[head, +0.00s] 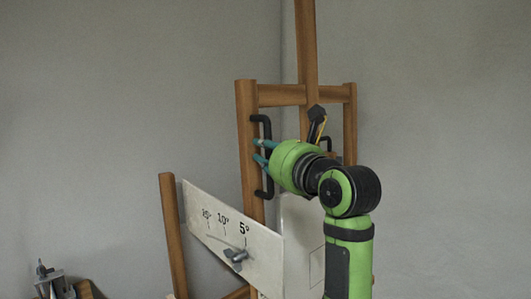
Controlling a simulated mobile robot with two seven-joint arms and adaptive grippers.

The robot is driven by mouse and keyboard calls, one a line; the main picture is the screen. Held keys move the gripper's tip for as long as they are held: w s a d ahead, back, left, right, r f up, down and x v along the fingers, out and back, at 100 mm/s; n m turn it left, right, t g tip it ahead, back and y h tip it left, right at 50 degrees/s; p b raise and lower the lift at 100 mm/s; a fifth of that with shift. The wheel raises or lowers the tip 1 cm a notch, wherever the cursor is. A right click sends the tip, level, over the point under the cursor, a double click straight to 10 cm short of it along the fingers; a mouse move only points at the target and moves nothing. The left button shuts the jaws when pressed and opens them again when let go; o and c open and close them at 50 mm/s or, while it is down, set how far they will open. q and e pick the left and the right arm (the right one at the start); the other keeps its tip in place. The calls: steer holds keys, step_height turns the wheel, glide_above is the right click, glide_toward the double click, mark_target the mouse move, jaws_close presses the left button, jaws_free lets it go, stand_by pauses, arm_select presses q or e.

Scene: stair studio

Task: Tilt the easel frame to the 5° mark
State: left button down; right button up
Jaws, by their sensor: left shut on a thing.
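The wooden easel frame (246,100) stands near the corner, with a black bar handle (268,185) on its left upright. My left gripper (259,151) has its teal fingers at the handle's upper half and is shut on it. A pale scale plate (265,247) at the lower left carries marks that read 15°, 10° and 5°. A grey wing knob (236,256) sits on the plate, just below the 5° mark (244,229). I cannot tell the exact tilt. My arm hides part of the frame's right side. My right gripper is not in view.
A wooden post (171,225) stands at the plate's left end. A small metal device (54,284) rests on a wooden surface at the lower left. Plain grey walls (120,80) stand behind the easel. The space left of the frame looks open.

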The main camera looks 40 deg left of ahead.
arm_select(q)
steer(key=c, duration=1.1)
jaws_free()
steer(key=shift+x, duration=1)
steer(key=shift+o, duration=0.2)
steer(key=shift+s+f, duration=0.15)
steer(key=shift+d, duration=0.3)
steer(key=shift+s+d, duration=0.1)
steer(key=shift+d, duration=0.15)
steer(key=v, duration=0.7)
steer(key=shift+a, duration=0.1)
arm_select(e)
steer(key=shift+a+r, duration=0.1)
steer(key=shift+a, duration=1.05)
